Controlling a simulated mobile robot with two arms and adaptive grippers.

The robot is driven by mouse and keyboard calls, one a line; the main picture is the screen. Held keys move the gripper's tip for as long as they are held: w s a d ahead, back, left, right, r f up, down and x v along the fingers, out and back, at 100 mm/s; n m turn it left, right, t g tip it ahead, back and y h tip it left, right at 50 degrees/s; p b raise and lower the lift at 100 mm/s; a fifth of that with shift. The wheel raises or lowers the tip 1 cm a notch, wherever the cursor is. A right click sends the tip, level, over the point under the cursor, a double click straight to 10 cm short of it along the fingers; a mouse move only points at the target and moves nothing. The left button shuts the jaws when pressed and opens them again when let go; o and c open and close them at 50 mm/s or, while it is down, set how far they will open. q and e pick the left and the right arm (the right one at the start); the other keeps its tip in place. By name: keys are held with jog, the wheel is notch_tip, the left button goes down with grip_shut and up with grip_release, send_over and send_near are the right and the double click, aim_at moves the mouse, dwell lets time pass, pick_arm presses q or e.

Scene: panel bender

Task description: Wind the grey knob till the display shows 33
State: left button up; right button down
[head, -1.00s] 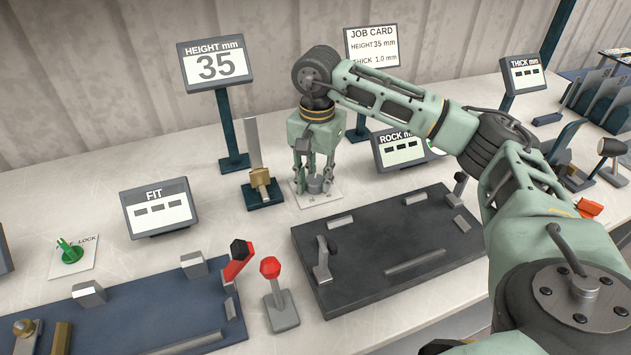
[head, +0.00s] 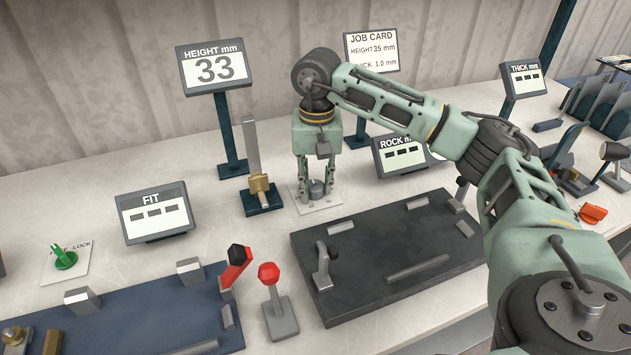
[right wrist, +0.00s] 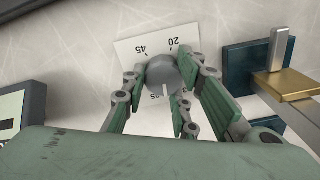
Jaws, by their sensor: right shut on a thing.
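The grey knob (head: 318,188) stands on a small white dial plate (head: 325,206) behind the dark work plate. My right gripper (head: 316,186) points down over the knob and is shut on it. In the right wrist view the knob (right wrist: 165,76) sits between the fingers, with a pale index line, and printed numbers such as 45 and 20 show on its plate. The height display (head: 216,70) reads 33. My left gripper is not in view.
A brass-and-steel gauge (head: 260,185) on a dark base stands just left of the knob. The rock display (head: 402,156) is close on the right. A red-knobbed lever (head: 272,285) and the dark work plate (head: 390,240) lie in front. The job card (head: 371,52) reads height 35 mm.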

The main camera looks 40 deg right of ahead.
aim_at(320, 184)
jog(key=shift+s+d+f, duration=0.1)
jog(key=shift+s+d, duration=0.05)
jog(key=c, duration=1.9)
grip_release()
jog(key=o, duration=0.4)
jog(key=shift+s+d, duration=0.1)
jog(key=shift+d, duration=0.05)
jog(key=shift+c, duration=0.2)
jog(key=shift+r, duration=0.25)
jog(key=shift+w+r, duration=0.2)
jog(key=shift+r, duration=0.15)
notch_tip(320, 184, up, 11)
jog(key=shift+s, duration=0.1)
